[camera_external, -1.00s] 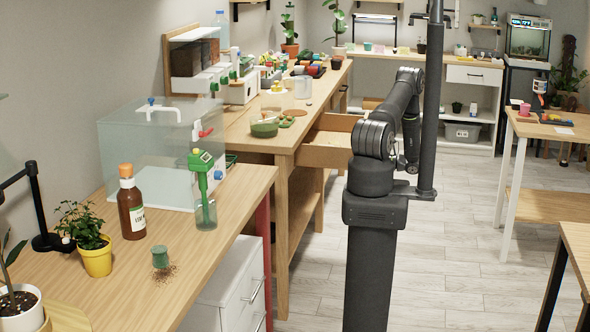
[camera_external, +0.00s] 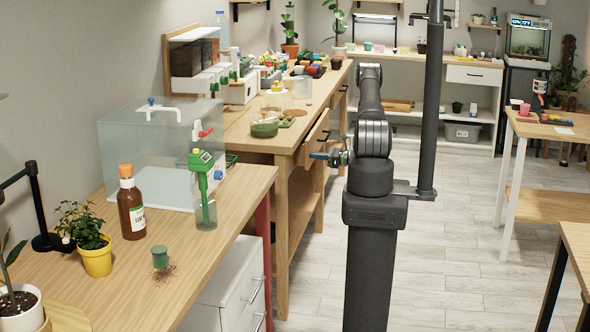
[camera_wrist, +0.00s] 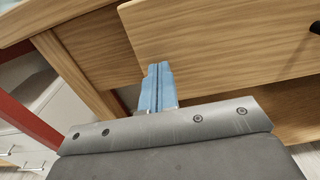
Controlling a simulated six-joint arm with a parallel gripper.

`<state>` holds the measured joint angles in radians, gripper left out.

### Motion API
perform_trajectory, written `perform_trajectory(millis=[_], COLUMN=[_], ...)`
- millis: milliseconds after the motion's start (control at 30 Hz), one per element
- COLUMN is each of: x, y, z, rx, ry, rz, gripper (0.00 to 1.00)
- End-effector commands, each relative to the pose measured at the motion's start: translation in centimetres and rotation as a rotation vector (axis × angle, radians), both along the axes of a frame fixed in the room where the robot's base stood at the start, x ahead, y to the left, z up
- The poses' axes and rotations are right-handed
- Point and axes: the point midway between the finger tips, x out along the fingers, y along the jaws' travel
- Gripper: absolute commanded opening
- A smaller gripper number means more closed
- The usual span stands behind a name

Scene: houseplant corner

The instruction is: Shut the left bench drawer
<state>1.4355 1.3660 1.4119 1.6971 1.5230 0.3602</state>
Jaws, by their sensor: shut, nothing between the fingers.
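In the wrist view the fingers (camera_wrist: 158,84) overlap the front's lower left edge; contact is unclear.
A green bowl (camera_external: 264,128) and other plant things stand on the bench top above. A nearer table (camera_external: 120,285) holds a glass tank (camera_external: 150,165), a brown bottle (camera_external: 131,205) and a potted plant (camera_external: 96,255).

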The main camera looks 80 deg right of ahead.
Motion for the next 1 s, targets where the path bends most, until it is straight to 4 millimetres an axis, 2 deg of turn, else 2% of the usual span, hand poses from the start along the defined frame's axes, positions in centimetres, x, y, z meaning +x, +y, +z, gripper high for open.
perform_trajectory(millis=[33, 200, 400, 700, 1000], x=[1.0, 3.4, 4.7, 5.3, 4.8], y=[0.1, 0.1, 0.0, 0.0, -0.3], z=[0.0, 0.0, 0.0, 0.1, 0.2], rx=[0.0, 0.0, 0.0, -0.002, -0.005], ry=[0.0, 0.0, 0.0, 0.0, -0.001], rz=[0.004, 0.002, 0.0, 0.002, -0.002], gripper=[0.0, 0.0, 0.0, 0.0, 0.0])
